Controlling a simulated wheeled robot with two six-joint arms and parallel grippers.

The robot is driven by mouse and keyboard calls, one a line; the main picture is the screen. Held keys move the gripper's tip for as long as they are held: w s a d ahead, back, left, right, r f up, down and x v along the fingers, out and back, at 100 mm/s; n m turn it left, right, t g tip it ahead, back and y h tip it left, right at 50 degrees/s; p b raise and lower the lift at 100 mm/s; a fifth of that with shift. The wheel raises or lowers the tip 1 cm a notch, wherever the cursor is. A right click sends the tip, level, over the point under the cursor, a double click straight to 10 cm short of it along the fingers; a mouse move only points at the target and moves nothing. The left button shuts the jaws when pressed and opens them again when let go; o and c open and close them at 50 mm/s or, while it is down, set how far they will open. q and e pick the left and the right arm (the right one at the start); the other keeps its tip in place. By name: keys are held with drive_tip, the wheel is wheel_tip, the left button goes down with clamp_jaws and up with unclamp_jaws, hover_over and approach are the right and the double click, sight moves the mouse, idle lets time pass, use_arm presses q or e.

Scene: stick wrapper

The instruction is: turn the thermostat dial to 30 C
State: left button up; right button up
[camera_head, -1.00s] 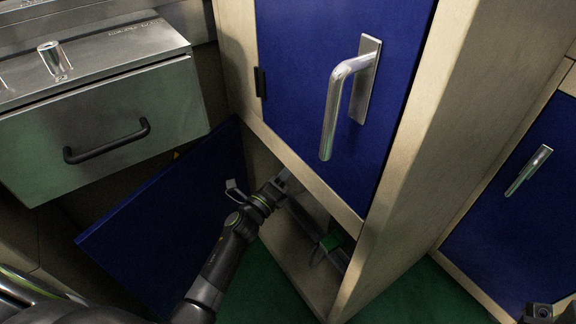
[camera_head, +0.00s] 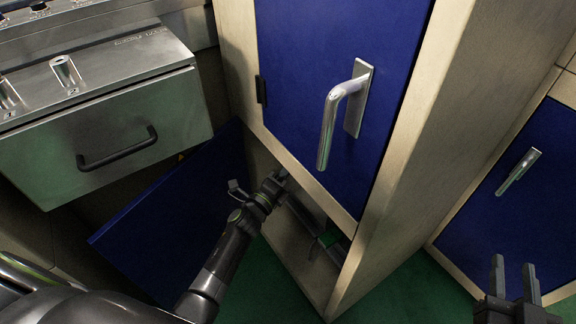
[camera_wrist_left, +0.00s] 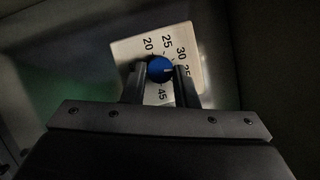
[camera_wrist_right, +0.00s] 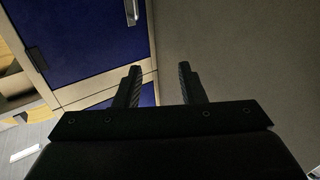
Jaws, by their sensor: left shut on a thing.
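The thermostat's blue dial (camera_wrist_left: 159,68) sits on a pale plate (camera_wrist_left: 127,50) with printed numbers, in the left wrist view. Its light mark points right, roughly toward the 35; the finger partly covers that side. My left gripper (camera_wrist_left: 160,78) is shut on the dial, one finger on each side. In the head view my left gripper (camera_head: 281,177) reaches into the open lower compartment, and the dial is hidden there. My right gripper (camera_head: 515,278) is open and empty at the lower right. Its fingers also show apart in the right wrist view (camera_wrist_right: 163,85).
The lower blue door (camera_head: 175,215) hangs open left of my left arm. The upper blue door (camera_head: 330,80) with its metal handle (camera_head: 340,115) is closed above. A metal drawer (camera_head: 105,140) stands at the left. Another blue cabinet door (camera_head: 495,205) is at the right.

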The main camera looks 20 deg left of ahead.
use_arm(q)
drive_tip(key=shift+r+n+g+y+p, duration=0.2)
drive_tip(key=shift+n+g+p, duration=0.3)
drive_tip(key=shift+n+p, duration=1.45)
drive_tip(key=shift+r+n+g+y+p, duration=0.15)
drive_tip(key=shift+n+g+p, duration=0.55)
drive_tip(key=shift+p, duration=2.35)
use_arm(e)
drive_tip(key=s+f+g, duration=0.8)
drive_tip(key=f, duration=0.4)
drive_tip(key=s+a+f+m+g+y, duration=0.1)
drive_tip(key=s+f+g, duration=0.8)
drive_tip(key=f, duration=0.3)
drive_tip(key=shift+a+y, duration=0.15)
drive_tip(key=shift+y, duration=0.15)
use_arm(q)
drive_tip(key=shift+f, duration=0.1)
use_arm(e)
drive_tip(key=shift+s, duration=0.1)
use_arm(q)
drive_tip(key=o, duration=1)
drive_tip(key=shift+s, duration=0.1)
